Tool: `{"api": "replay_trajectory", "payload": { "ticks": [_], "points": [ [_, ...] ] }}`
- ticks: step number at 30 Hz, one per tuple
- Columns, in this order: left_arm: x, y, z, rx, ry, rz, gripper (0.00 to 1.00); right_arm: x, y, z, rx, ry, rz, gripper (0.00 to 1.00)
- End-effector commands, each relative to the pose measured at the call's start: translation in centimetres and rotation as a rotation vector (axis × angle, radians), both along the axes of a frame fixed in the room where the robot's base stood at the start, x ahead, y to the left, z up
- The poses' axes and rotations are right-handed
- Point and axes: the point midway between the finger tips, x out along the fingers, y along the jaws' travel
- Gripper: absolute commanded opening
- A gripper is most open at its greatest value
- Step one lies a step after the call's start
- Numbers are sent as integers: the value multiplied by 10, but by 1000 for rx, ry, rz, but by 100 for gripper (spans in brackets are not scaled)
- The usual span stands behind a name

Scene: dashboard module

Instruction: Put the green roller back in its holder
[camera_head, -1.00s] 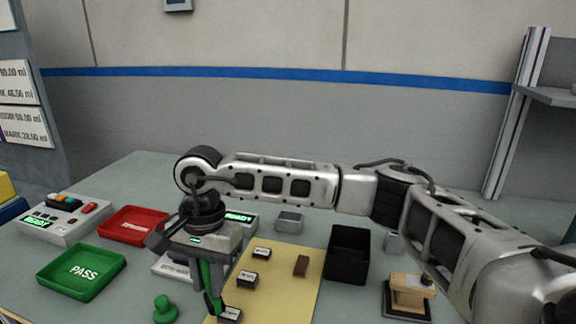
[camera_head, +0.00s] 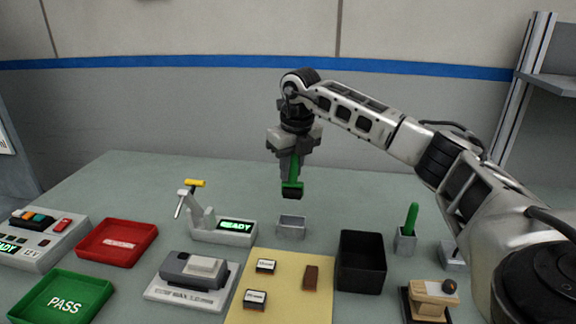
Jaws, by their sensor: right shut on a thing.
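My right gripper (camera_head: 293,158) points down in the middle of the head view and is shut on the green roller (camera_head: 292,187). The roller hangs below the fingers, with a dark block-like lower end. It is in the air above a small grey open box (camera_head: 291,227) on the table and apart from it. This box looks empty and could be the holder, though I cannot tell. Part of the roller's green handle is hidden between the fingers. My left gripper is not in view.
A black bin (camera_head: 361,262) stands right of the yellow mat (camera_head: 290,300). Further right are a green stick (camera_head: 411,218) in a grey stand (camera_head: 404,241) and a wooden-topped device (camera_head: 433,296). Left stand a yellow-handled device (camera_head: 215,225), a red tray (camera_head: 116,242) and a green tray (camera_head: 60,300).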

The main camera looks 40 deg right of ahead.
Motion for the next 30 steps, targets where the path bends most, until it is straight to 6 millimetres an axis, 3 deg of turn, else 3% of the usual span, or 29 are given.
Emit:
{"api": "replay_trajectory", "payload": {
  "ticks": [11, 30],
  "points": [
    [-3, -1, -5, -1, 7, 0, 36, 2, 1, -4, 1, -3, 6, 0],
    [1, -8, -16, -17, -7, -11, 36, 2, 1, -56, 0, -2, 7, 0]
  ]
}}
